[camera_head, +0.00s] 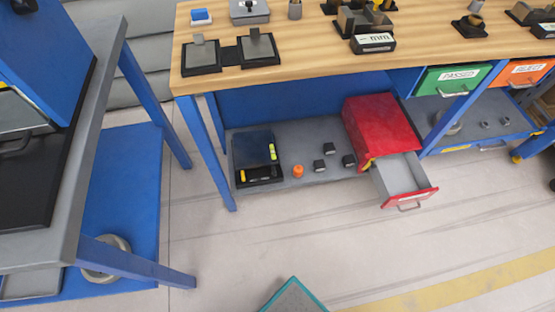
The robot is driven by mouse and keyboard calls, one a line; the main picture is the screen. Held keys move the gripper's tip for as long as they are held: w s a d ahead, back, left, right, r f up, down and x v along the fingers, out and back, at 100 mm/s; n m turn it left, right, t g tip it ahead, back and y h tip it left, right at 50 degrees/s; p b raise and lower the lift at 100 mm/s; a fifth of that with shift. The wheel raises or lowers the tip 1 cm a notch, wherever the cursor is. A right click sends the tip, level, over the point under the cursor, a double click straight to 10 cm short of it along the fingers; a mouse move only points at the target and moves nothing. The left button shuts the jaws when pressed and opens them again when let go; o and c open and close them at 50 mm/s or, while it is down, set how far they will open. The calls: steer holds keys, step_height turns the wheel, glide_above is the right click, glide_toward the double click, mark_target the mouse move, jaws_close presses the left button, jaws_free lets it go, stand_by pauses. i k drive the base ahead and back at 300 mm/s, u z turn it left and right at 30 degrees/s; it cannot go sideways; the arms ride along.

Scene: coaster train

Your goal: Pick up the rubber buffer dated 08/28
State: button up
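Three small dark blocks lie on the grey lower shelf of the wooden-topped bench: a left block (319,165), a back block (330,149) and a right block (349,160). They may be the rubber buffers, but they are too small here to read any date. They stand apart from each other, just left of the red drawer cabinet (378,122). My gripper is not in view.
The cabinet's drawer (402,178) is pulled out over the floor and looks empty. An orange item (298,171) and a black case (255,158) stand left of the blocks. Blue bench legs (206,150) flank the shelf.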

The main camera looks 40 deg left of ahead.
mark_target(328, 148)
steer(key=u, duration=0.1)
steer(key=k, duration=0.5)
steer(key=u, duration=1.1)
steer(key=i, duration=1.2)
steer(key=z, duration=1.2)
steer(key=k, duration=0.7)
steer(key=u, duration=0.7)
steer(key=i, duration=0.95)
steer(key=z, duration=0.05)
